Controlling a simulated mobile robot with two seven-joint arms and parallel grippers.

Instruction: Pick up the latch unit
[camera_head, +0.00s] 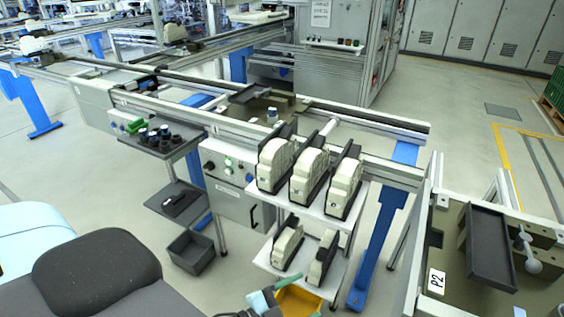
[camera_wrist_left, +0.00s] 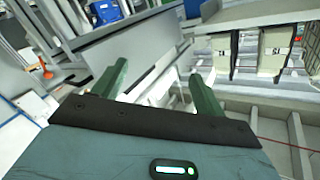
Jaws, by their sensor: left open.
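Several cream units with black backs and bases stand on a two-tier white rack. Three are on the upper shelf, including a left one (camera_head: 275,163), a middle one (camera_head: 309,175) and a right one (camera_head: 344,188). Two smaller ones are on the lower shelf, a left one (camera_head: 288,246) and a right one (camera_head: 322,257). I cannot tell which is the latch unit. My left gripper (camera_head: 264,302) shows partly at the bottom edge, below the lower shelf. In the left wrist view its green fingers (camera_wrist_left: 160,88) are apart and empty, with cream units (camera_wrist_left: 275,48) beyond to the right. My right gripper is not in view.
A yellow bin (camera_head: 299,302) is beside my left gripper. A grey control box (camera_head: 232,180) stands left of the rack, and a conveyor rail (camera_head: 365,124) runs behind it. A dark tray (camera_head: 489,247) is on the P2 station at right. A grey bin (camera_head: 191,252) sits lower left.

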